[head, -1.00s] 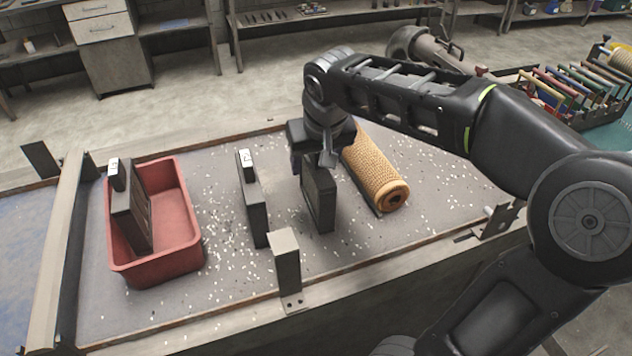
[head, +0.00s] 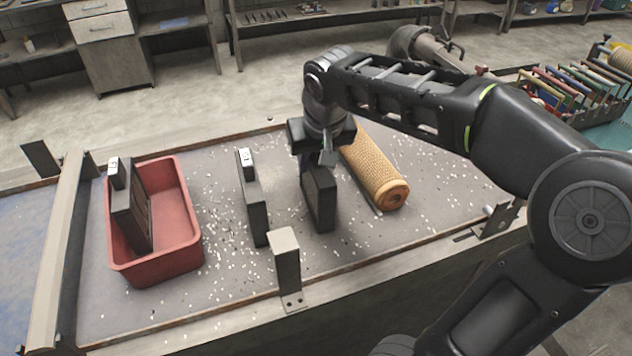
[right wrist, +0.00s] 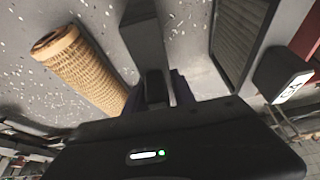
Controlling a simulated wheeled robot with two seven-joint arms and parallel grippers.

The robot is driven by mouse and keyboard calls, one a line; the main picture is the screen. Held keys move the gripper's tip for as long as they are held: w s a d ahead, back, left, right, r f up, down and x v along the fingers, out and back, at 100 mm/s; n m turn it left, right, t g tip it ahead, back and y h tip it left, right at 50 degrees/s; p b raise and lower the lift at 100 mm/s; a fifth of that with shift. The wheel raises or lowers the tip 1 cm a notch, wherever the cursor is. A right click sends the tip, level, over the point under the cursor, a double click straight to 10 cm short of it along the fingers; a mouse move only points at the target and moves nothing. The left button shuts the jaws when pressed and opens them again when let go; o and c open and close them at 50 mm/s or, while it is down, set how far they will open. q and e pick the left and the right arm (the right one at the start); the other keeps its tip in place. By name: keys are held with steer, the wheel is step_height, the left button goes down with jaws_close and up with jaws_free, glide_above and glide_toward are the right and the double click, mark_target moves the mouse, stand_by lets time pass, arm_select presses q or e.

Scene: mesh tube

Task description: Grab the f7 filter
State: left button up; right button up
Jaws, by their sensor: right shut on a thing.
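My right gripper (head: 318,160) points down over a dark, upright filter panel (head: 319,203) and is shut on its top end. The right wrist view shows this filter (right wrist: 148,35) between the fingers (right wrist: 160,92). The gripper hides its label, so I cannot read which filter it is. A second dark filter (head: 254,208) stands upright to its left, with a white label (head: 246,158) too small to read surely. A third filter (head: 132,215) leans in the red bin. My left gripper is not in view.
The red bin (head: 178,225) stands at the left of the speckled table (head: 225,290). A tan mesh tube (head: 374,172) lies just right of the held filter. A metal post (head: 286,262) rises at the front edge. A rack of coloured panels (head: 570,88) is at far right.

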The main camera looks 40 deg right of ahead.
jaws_close()
stand_by(0.4)
steer(key=shift+r, duration=0.15)
stand_by(0.4)
